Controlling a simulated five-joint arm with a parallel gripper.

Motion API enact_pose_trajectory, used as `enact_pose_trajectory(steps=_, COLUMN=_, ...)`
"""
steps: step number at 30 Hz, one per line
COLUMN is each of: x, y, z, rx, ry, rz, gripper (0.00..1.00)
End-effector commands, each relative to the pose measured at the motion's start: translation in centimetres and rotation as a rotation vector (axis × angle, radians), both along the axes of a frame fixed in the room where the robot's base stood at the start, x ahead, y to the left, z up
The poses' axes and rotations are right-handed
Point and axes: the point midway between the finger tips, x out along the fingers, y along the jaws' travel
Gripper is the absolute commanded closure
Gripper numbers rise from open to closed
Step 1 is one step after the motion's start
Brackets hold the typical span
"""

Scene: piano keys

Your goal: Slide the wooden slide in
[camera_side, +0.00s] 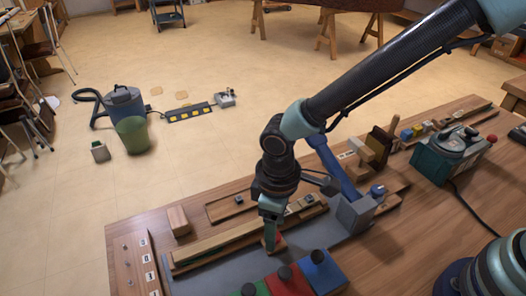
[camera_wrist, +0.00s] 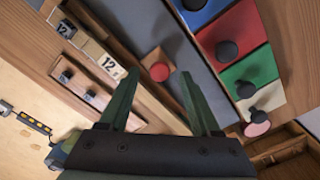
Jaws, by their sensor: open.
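A small wooden slide with a round red knob (camera_wrist: 160,71) is in the wrist view, beside a long grey strip (camera_wrist: 190,68). In the side view part of it shows as a reddish-brown piece (camera_side: 275,243) below my gripper (camera_side: 270,226). My gripper is open and points down. In the wrist view its two green fingers (camera_wrist: 159,78) appear on either side of the slide, with a gap to each. I cannot tell how far above the slide the fingertips are. The fingers hide part of the slide in the side view.
Blue, red and green panels with dark knobs (camera_wrist: 227,50) lie close by. A long wooden rail (camera_side: 215,248) and number tiles (camera_wrist: 112,67) lie on the other side. A grey block with a blue lever (camera_side: 354,212) stands to the right. A teal machine (camera_side: 450,155) is farther right.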

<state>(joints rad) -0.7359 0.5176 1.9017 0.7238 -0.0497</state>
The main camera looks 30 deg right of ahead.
Motion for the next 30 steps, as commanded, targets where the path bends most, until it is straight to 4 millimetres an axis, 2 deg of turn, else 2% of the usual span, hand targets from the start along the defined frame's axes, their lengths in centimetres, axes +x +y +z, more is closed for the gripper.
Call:
enact_pose_trajectory(steps=6, x=0.03, y=0.01, z=-1.40, rx=0.001, ry=-0.001, rz=0.000, gripper=0.36)
enact_pose_trajectory(steps=14, x=0.03, y=0.02, z=-1.47, rx=0.001, ry=-0.001, rz=0.000, gripper=0.36)
enact_pose_trajectory(steps=17, x=0.03, y=0.02, z=-1.46, rx=0.001, ry=-0.001, rz=0.000, gripper=0.70)
enact_pose_trajectory(steps=19, x=0.03, y=0.02, z=-1.45, rx=0.001, ry=-0.001, rz=0.000, gripper=0.97)
enact_pose_trajectory(steps=20, x=0.03, y=0.02, z=-1.45, rx=0.001, ry=-0.001, rz=0.000, gripper=1.00)
enact_pose_trajectory(steps=30, x=0.03, y=0.02, z=-1.42, rx=0.001, ry=-0.001, rz=0.000, gripper=1.00)
